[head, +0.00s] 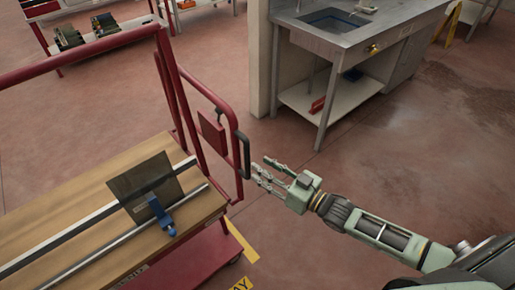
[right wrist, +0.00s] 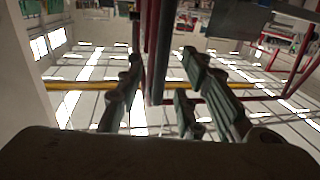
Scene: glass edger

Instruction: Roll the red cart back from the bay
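The red cart (head: 207,252) stands at the left of the head view, with a wooden deck (head: 95,188) and a red end frame. A black upright grip (head: 244,155) sits on the frame's right side. My right gripper (head: 262,174) is just right of this grip, its fingers spread and pointing at it. No contact is clear. In the right wrist view the fingers (right wrist: 155,88) are apart, with dark and red upright bars of the frame showing between them. My left gripper is not in view.
A dark plate (head: 146,181), metal rails and a blue clamp (head: 161,215) are on the deck. Yellow floor marking (head: 241,240) lies beside the cart. Floor at right is open, with a wet-looking patch.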

